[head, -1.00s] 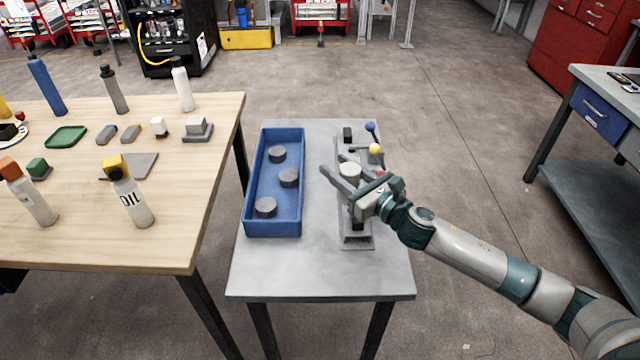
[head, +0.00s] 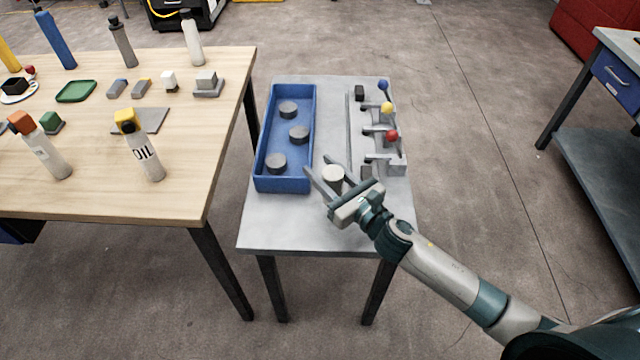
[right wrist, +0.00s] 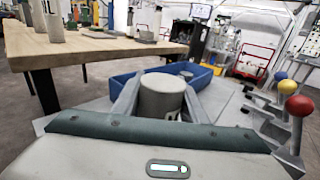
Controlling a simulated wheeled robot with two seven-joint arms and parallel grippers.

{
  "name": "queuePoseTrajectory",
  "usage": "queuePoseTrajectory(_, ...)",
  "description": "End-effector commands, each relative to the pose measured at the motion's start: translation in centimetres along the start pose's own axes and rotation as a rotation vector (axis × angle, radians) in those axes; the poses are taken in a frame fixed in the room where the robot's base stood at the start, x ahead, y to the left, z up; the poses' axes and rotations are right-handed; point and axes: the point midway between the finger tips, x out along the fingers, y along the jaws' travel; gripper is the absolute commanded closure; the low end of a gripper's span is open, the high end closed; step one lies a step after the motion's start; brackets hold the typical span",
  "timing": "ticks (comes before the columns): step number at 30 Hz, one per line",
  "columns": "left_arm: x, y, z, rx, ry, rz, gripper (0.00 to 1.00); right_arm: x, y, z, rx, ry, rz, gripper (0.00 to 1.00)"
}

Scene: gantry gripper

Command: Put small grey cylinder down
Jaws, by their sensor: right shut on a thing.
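The small grey cylinder (head: 333,174) is between the fingers of my right gripper (head: 319,165), over the near part of the small grey table. In the right wrist view the cylinder (right wrist: 162,94) stands upright with a finger of the gripper (right wrist: 161,95) on each side. My right gripper is shut on it. I cannot tell whether the cylinder's base touches the tabletop, as the gripper hides it. My left gripper is not in view.
A blue tray (head: 262,184) with 3 dark grey discs lies to the left. A grey fixture (head: 383,160) with blue, yellow and red ball levers stands just beyond the gripper. The grey table's near left top (head: 275,222) is clear. A wooden table (head: 90,190) holds bottles and blocks.

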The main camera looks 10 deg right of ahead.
Motion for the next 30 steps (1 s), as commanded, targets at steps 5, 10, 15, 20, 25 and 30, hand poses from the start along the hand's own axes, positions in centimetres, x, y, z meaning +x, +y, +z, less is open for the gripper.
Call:
queuePoseTrajectory(5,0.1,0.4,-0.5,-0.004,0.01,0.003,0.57,-0.3,1.1,-0.5,-0.001,-0.003,-0.001,1.0)
queuePoseTrajectory(10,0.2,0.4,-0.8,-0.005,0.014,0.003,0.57,-0.3,1.1,-0.6,-0.002,-0.003,-0.001,1.0)
queuePoseTrajectory(15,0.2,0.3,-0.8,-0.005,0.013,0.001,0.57,-0.3,1.2,-0.7,-0.002,-0.002,-0.001,1.0)
queuePoseTrajectory(20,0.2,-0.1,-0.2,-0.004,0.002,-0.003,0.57,-0.3,1.2,-2.0,0.0,0.0,-0.002,1.0)
queuePoseTrajectory(25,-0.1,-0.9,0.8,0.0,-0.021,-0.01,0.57,-0.3,1.2,-4.0,0.001,0.0,-0.002,1.0)
queuePoseTrajectory(30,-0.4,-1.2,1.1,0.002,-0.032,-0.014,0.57,-0.3,1.2,-4.7,-0.001,-0.002,0.0,1.0)
